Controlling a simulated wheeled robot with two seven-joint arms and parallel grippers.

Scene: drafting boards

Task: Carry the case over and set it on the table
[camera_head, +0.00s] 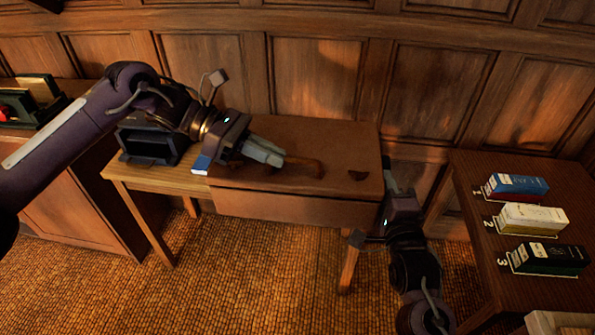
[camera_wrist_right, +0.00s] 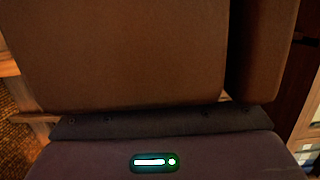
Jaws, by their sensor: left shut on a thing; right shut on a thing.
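The brown case (camera_head: 300,206) is at the table, covering the middle and right of its top; I cannot tell whether it rests there or hangs just above. My left gripper (camera_head: 283,158) reaches over the case's top from the left, its grey fingers shut on a brown handle-like part (camera_head: 307,166). My right gripper (camera_head: 389,172) is shut at the case's right side, its fingers largely hidden. In the right wrist view the case's brown surface (camera_wrist_right: 120,55) fills most of the picture. The light wooden table (camera_head: 150,180) shows at its left end and legs.
A black open-fronted box (camera_head: 150,147) stands on the table's left end, close to the case. A dark side table (camera_head: 470,215) at right holds red-blue, cream and dark green boxes beside numbers. A cabinet (camera_head: 75,205) stands at left. Panelled wall is behind; the front floor is clear.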

